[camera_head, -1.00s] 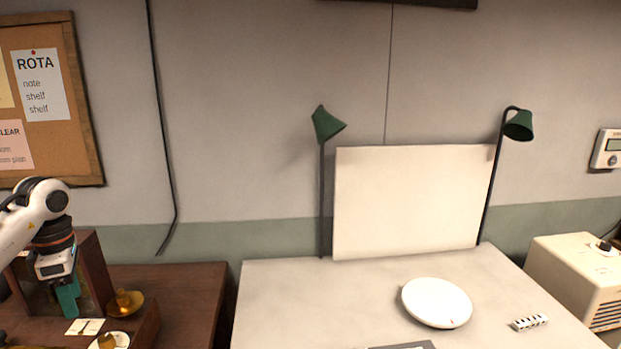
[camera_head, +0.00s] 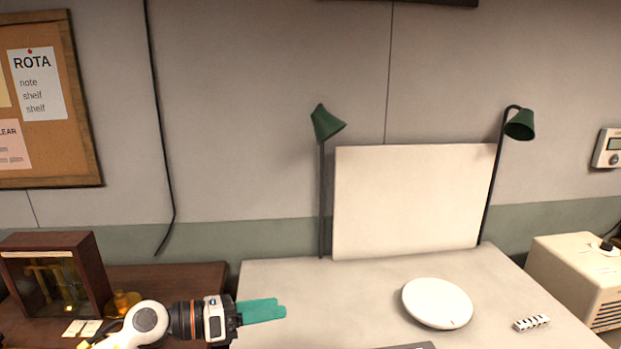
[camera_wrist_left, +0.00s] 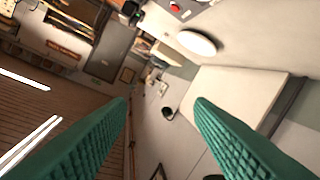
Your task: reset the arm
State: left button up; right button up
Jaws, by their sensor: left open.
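My left gripper (camera_head: 262,311) has teal fingers and is in the lower left of the head view. It points right, in front of the gap between the brown table and the pale table. In the left wrist view its two fingers (camera_wrist_left: 163,130) stand wide apart with nothing between them. My left arm comes in from the bottom left. My right gripper is in neither view.
A wooden glass-fronted case (camera_head: 55,275) and a small amber vessel (camera_head: 124,303) stand on the brown table (camera_head: 190,280). The pale table (camera_head: 310,290) holds a round white plate (camera_head: 437,303), a striped block (camera_head: 531,323), a white panel (camera_head: 415,200) and two green lamps (camera_head: 327,124).

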pick_arm(q)
jog(key=s+a+f+n+t+y, duration=0.3)
jog(key=a+f+n+y, duration=0.15)
jog(key=n, duration=0.75)
jog(key=s+a+f+n+t+y, duration=0.2)
jog(key=a+f+n+t+y, duration=0.3)
jog(key=n, duration=0.7)
jog(key=s+a+f+n+t+y, duration=0.1)
jog(key=s+a+f+n+y, duration=0.15)
jog(key=n+y, duration=0.7)
jog(key=s+f+n+g+h, duration=0.2)
jog(key=s+f+n+g, duration=0.3)
jog(key=s, duration=0.5)
jog(key=s+f+n+g+h, duration=0.1)
jog(key=s+f+n+g, duration=0.45)
jog(key=s, duration=0.55)
notch_tip(320, 180, down, 26)
jog(key=s+m+g, duration=0.2)
jog(key=s+a+f, duration=0.1)
jog(key=s+f, duration=0.7)
jog(key=s+a+f+g, duration=0.1)
jog(key=s+a+f, duration=0.1)
jog(key=s+f, duration=0.6)
jog(key=shift+s+a+f, duration=0.3)
jog(key=shift+s+f, duration=0.05)
jog(key=shift+f, duration=0.45)
